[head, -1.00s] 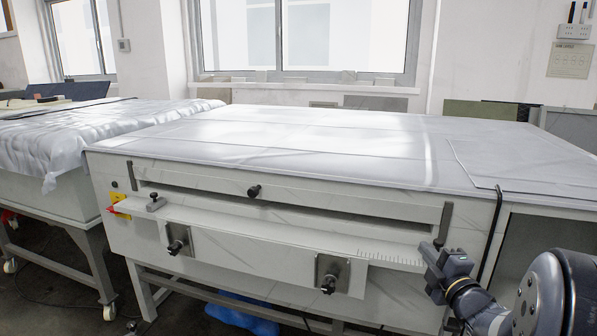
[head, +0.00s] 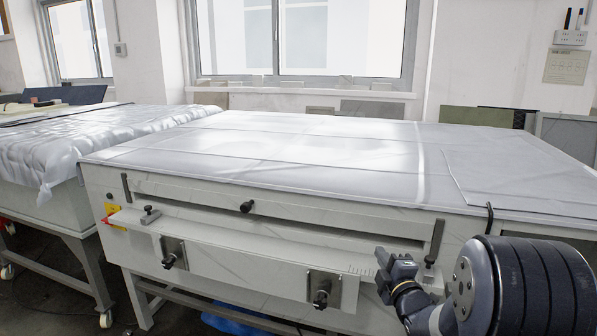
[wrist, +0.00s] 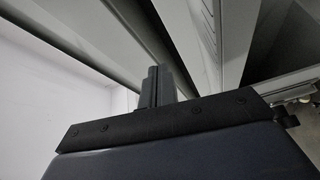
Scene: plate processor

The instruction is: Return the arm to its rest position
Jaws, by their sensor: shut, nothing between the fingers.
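My gripper (head: 379,258) is at the lower right of the head view, in front of the right end of the plate processor (head: 290,165). Its fingers point up and are shut with nothing between them. The shut fingers also show in the wrist view (wrist: 157,85), upright above the dark gripper body. My arm is folded in the lower right corner, with a large dark joint nearest the camera. In the head view the gripper overlaps the right end of the processor's front shelf (head: 225,238); I cannot tell how close it is.
The processor's front has black knobs (head: 321,298) and a dark slot below the covered top. A second table (head: 85,150) under a shiny grey sheet stands at the left. A blue thing (head: 235,322) lies on the floor below. A window is behind.

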